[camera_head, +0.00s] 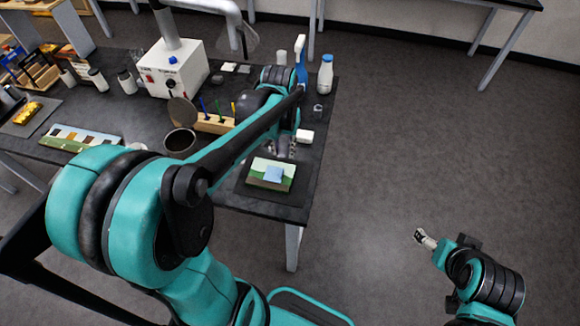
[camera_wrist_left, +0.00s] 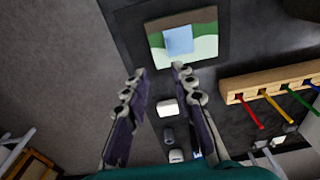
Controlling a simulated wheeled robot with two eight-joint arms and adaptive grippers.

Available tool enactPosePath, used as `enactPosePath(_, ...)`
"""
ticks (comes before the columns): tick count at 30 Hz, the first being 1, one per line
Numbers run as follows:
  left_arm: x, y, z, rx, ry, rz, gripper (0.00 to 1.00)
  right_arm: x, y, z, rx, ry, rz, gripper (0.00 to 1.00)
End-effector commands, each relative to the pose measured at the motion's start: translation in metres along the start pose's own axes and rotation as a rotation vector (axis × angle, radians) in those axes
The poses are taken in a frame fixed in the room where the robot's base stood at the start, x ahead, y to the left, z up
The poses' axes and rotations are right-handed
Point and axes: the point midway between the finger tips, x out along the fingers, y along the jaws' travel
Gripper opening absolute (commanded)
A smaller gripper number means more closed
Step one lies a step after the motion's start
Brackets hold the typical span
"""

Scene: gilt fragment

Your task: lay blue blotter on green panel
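The green panel (camera_head: 258,166) is a small board with pale green, dark green and brown bands, lying on a dark mat near the table's front right corner. The light blue blotter (camera_head: 273,176) lies flat on it, over the green bands near the middle. Both also show in the left wrist view, the panel (camera_wrist_left: 206,48) and the blotter (camera_wrist_left: 178,41). My left gripper (camera_wrist_left: 160,71) is open and empty, its fingertips apart from the blotter; in the head view it is partly hidden by my arm. My right gripper (camera_head: 421,238) hangs over the floor, too small to read.
A wooden rack (camera_head: 213,123) with coloured tools, a dark pot (camera_head: 180,141) and a white machine (camera_head: 172,68) stand left of the panel. A white block (camera_head: 305,136), a spray bottle (camera_head: 301,58) and a white bottle (camera_head: 325,74) are behind it. The floor at right is clear.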

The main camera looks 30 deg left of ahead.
Motion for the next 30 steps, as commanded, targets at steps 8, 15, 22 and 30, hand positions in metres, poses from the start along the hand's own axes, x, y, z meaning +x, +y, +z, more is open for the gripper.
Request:
enactPosePath(8, -0.038, 0.043, 0.065, 0.112, 0.289, 0.026, 0.26, 0.0, 0.0, 0.0, 0.0, 0.0, 0.0, 0.76)
enactPosePath(15, -0.042, 0.063, 0.104, 0.18, 0.485, 0.061, 0.26, 0.0, 0.0, 0.0, 0.0, 0.0, 0.0, 0.76)
enactPosePath(22, -0.041, 0.068, 0.113, 0.197, 0.544, 0.074, 0.26, 0.0, 0.0, 0.0, 0.0, 0.0, 0.0, 0.76)
enactPosePath(30, -0.039, 0.068, 0.113, 0.196, 0.543, 0.073, 0.26, 0.002, 0.0, 0.001, 0.0, 0.0, 0.0, 0.76)
